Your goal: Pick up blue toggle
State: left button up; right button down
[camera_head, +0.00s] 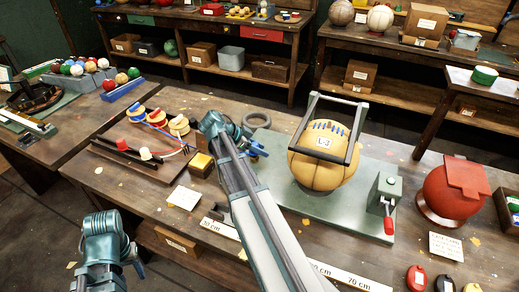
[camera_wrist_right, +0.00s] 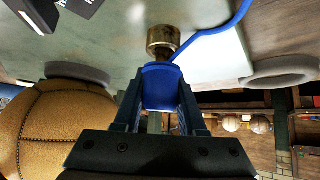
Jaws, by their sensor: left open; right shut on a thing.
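The blue toggle (camera_wrist_right: 160,84) sits between the fingers of my right gripper (camera_wrist_right: 160,100) in the right wrist view, and the gripper is shut on it. A brass fitting (camera_wrist_right: 162,40) is just beyond it, and a blue cord (camera_wrist_right: 215,30) runs off from there. In the head view my right gripper (camera_head: 260,149) is beside the tan leather ball (camera_head: 318,168), and the toggle is hidden there. My left gripper (camera_head: 136,262) is open at the lower left, off the table's front edge; its fingertips hardly show.
The ball stands on a green board (camera_head: 300,205) under a dark frame (camera_head: 354,125). A grey ring (camera_head: 258,119) lies behind my right gripper. A box with a red-handled crank (camera_head: 385,190) and a red ball (camera_head: 447,190) are to the right. A wooden tray (camera_head: 125,168) is at left.

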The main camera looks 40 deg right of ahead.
notch_tip(320, 180, up, 3)
jog(key=shift+f+p, duration=0.15)
jog(key=shift+p, duration=0.85)
jog(key=s+a, duration=0.6)
jog(key=a, duration=0.1)
jog(key=s+a, duration=0.3)
jog(key=a, duration=0.1)
jog(key=shift+r+p, duration=0.4)
jog(key=shift+s+a+r, duration=0.1)
jog(key=shift+s+a, duration=0.45)
jog(key=shift+a, duration=0.15)
